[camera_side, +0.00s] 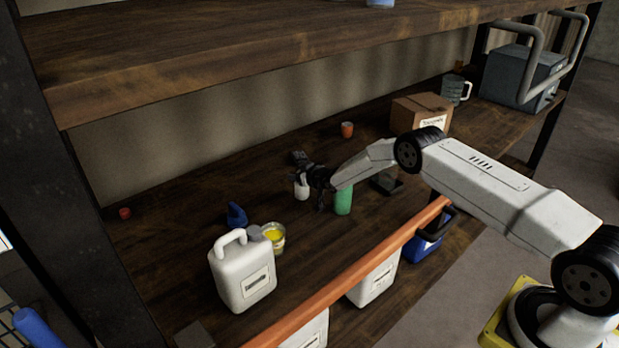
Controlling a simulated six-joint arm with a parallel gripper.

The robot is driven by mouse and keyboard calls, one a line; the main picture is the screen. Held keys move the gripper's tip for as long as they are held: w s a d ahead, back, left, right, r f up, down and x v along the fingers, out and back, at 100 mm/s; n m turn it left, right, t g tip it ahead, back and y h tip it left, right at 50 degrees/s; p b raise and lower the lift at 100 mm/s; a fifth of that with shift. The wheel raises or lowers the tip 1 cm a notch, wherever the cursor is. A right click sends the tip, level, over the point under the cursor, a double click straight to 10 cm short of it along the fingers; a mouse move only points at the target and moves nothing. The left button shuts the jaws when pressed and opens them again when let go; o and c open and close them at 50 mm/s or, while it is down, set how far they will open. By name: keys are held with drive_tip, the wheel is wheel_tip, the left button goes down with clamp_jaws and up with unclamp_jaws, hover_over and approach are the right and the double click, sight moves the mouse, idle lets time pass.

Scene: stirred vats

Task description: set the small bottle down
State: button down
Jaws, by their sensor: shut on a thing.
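My gripper (318,179) is over the wooden shelf, a little above its middle. It is shut on the small bottle (301,191), which is white and looks roughly upright at the gripper's left side. The black gripper fingers hide the bottle's upper part. I cannot tell whether the bottle's base touches the shelf (185,235). A green cylinder (343,201) stands just right of the gripper, partly behind my wrist in this view.
A white jug (242,273), a tin with yellow contents (274,236) and a blue object (236,215) stand at front left. An orange cup (347,130) and a cardboard box (421,114) are at the back. An orange rail (350,278) edges the shelf. Free wood lies left of the gripper.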

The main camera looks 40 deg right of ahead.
drive_tip(key=shift+f, duration=0.35)
drive_tip(key=shift+f, duration=0.2)
drive_tip(key=shift+c, duration=1.2)
unclamp_jaws()
drive_tip(key=shift+r, duration=0.2)
drive_tip(key=shift+s, duration=0.15)
drive_tip(key=shift+v, duration=1.4)
drive_tip(key=shift+r, duration=3.5)
